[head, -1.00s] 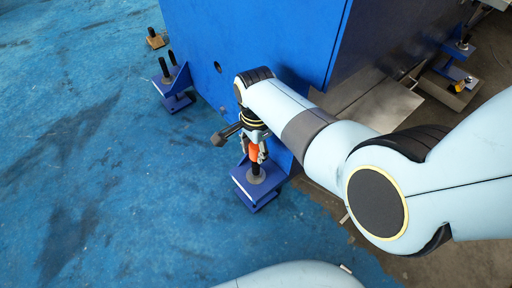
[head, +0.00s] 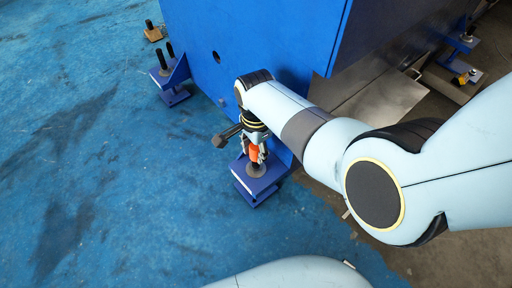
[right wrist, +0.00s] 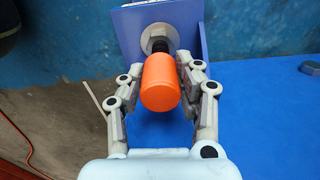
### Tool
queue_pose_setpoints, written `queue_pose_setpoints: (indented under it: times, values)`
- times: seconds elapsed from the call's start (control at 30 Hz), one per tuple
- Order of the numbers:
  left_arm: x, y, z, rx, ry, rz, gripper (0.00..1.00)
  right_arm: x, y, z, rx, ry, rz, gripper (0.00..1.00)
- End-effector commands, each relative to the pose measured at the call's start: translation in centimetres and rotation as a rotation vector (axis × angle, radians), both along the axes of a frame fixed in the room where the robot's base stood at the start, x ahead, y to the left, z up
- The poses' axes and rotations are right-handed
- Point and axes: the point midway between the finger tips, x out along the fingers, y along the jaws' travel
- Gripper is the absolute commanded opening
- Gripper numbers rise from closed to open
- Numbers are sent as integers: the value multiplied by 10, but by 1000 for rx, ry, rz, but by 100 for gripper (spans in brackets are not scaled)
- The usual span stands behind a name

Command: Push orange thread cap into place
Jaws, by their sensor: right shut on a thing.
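The orange thread cap (head: 254,154) is held between the fingers of my right gripper (head: 254,150). In the right wrist view the cap (right wrist: 160,82) sits between both fingers, its closed end toward the camera. A black threaded stud (right wrist: 160,46) with a metal nut and washer (right wrist: 157,37) shows just beyond the cap's far end, roughly in line with it. The cap's open end is hidden, so I cannot tell how far it is over the stud. The stud stands on a blue bracket (head: 243,184) at the machine's corner. My left gripper is not in view.
The large blue machine body (head: 260,40) rises right behind my right gripper. The blue floor (head: 90,180) at left is clear.

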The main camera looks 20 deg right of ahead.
Motion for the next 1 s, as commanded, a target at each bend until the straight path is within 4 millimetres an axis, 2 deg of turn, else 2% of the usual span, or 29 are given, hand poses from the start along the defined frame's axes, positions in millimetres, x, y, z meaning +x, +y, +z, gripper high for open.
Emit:
queue_pose_setpoints:
  times: [0.3, 0.33, 0.5, 1.0]
  values:
    - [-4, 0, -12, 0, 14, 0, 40, 0, 0, -15, 0, 1, 0, 2]
    - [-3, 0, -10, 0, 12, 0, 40, 0, 0, -13, 0, 0, 0, 37]
    - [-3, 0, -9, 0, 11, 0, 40, 0, 0, -12, 0, -1, 0, 59]
    - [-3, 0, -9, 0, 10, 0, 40, 0, 0, -11, 0, -1, 0, 60]
